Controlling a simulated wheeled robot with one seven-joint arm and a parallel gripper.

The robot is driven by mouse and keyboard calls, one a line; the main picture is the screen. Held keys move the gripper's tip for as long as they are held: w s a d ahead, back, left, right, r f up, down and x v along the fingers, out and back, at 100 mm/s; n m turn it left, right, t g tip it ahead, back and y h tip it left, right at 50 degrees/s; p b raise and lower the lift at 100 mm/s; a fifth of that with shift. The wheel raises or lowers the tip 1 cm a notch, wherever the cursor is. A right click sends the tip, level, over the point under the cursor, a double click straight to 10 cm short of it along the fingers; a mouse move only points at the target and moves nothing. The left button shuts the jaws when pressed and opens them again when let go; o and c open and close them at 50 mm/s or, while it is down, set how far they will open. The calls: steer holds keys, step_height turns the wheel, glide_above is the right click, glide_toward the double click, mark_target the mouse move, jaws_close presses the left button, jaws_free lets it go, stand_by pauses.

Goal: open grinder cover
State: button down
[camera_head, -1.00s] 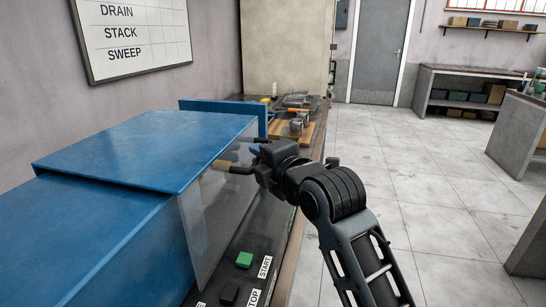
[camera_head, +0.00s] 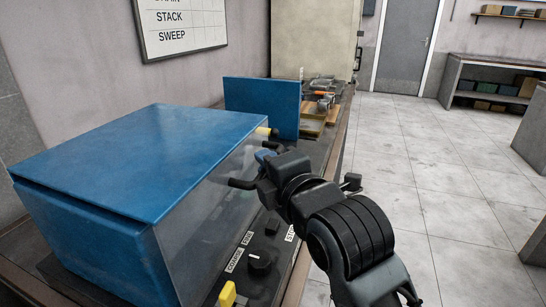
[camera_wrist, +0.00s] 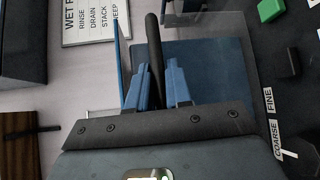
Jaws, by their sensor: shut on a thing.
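The grinder is a blue box (camera_head: 150,155) on the bench at left. Its clear cover (camera_head: 205,205) slopes along the side facing me. A dark bar handle (camera_head: 241,184) stands out at the cover and also shows in the wrist view (camera_wrist: 152,40). My gripper (camera_head: 262,168) is at this handle. In the wrist view, the blue fingers of my gripper (camera_wrist: 155,75) are on both sides of the bar, shut on it. How far the cover stands from the box cannot be told. My gripper hides part of the handle.
A black knob (camera_head: 262,258) and a yellow button (camera_head: 228,293) sit on the panel below the cover. An upright blue panel (camera_head: 262,108) stands behind the grinder, with trays and tools beyond. The floor (camera_head: 430,170) at right is clear.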

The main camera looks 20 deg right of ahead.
steer(key=shift+f, duration=0.1)
steer(key=c, duration=1.1)
jaws_free()
steer(key=shift+c, duration=0.2)
steer(key=shift+s, duration=0.15)
steer(key=s+d+r+b, duration=0.1)
steer(key=s, duration=0.6)
steer(key=shift+s, duration=0.2)
